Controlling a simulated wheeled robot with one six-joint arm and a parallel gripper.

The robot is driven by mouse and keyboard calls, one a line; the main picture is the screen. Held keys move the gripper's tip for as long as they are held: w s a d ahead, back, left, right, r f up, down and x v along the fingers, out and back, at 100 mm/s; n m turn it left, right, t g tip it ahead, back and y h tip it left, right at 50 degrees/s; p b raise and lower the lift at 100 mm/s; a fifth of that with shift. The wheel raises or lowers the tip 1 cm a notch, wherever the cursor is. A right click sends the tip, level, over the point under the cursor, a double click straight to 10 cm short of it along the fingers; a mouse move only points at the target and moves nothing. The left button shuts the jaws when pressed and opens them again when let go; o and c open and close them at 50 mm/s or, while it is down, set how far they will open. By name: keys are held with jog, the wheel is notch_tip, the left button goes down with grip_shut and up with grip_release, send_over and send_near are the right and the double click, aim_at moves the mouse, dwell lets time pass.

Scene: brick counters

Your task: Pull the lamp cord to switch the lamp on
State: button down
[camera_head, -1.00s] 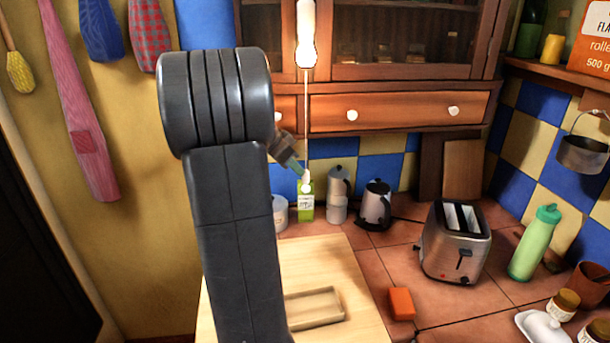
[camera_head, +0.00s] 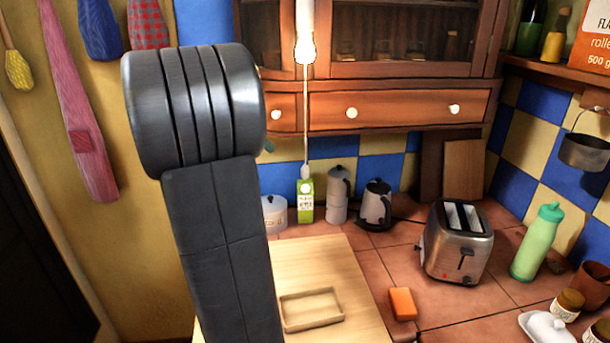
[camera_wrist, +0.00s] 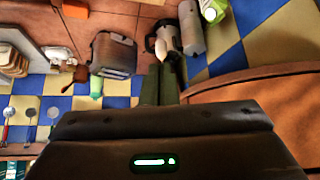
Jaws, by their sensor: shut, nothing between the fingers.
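The lamp (camera_head: 305,45) hangs at the top middle of the head view, and its bulb looks bright and glowing. Its thin cord (camera_head: 306,115) hangs straight down in front of the cupboard to a small pale pull knob (camera_head: 305,172), just above a green-and-white carton. In the wrist view a whitish pull knob (camera_wrist: 163,50) shows just beyond the fingertips; I cannot tell whether they touch it. My gripper (camera_wrist: 160,68) is shut and empty, its dark green fingers together.
The carton (camera_head: 305,200), a moka pot (camera_head: 338,195) and a kettle (camera_head: 375,205) stand below and right of the cord. A toaster (camera_head: 457,243) and green bottle (camera_head: 536,242) stand farther right. The wooden cupboard (camera_head: 400,110) is behind the cord.

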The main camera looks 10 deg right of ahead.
jog(key=shift+v, duration=2.35)
jog(key=d+r+p+x, duration=0.1)
jog(key=p+x, duration=0.3)
jog(key=x, duration=0.5)
jog(key=shift+w+d+f, duration=0.2)
jog(key=shift+w+d, duration=0.2)
jog(key=shift+d, duration=0.1)
